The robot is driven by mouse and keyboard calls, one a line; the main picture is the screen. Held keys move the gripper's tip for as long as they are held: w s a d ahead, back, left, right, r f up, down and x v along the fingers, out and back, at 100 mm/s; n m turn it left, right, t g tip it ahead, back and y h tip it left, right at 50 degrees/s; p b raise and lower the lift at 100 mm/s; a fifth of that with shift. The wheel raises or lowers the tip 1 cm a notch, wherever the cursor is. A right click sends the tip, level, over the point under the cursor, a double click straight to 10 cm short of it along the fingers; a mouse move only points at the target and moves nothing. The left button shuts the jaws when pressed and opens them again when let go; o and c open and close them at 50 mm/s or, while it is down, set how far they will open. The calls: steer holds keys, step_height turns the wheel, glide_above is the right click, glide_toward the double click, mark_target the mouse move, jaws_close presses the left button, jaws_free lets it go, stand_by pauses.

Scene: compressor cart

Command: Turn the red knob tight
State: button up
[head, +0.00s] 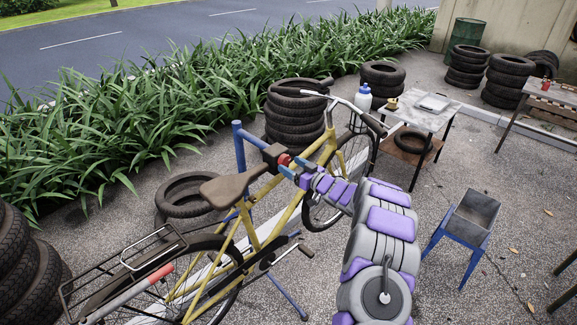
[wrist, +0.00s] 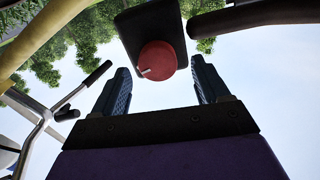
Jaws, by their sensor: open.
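The red knob (wrist: 157,61) shows in the wrist view at upper centre, with a pale mark on its lower left edge. It sits on a dark block (wrist: 148,28). My gripper (wrist: 161,85) is open, one dark finger on each side below the knob. The knob lies in line with the gap between the fingers, apparently just beyond the tips. In the head view my gripper (head: 300,176) points at the knob from the right.
The bicycle saddle (head: 230,187) is left of the knob. The handlebar (head: 345,108) rises to the right. A small table (head: 425,122) and stacked tyres (head: 292,118) stand behind.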

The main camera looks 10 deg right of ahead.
steer(key=shift+x, duration=0.85)
steer(key=shift+w+d, duration=0.1)
steer(key=shift+w, duration=0.15)
steer(key=c, duration=1)
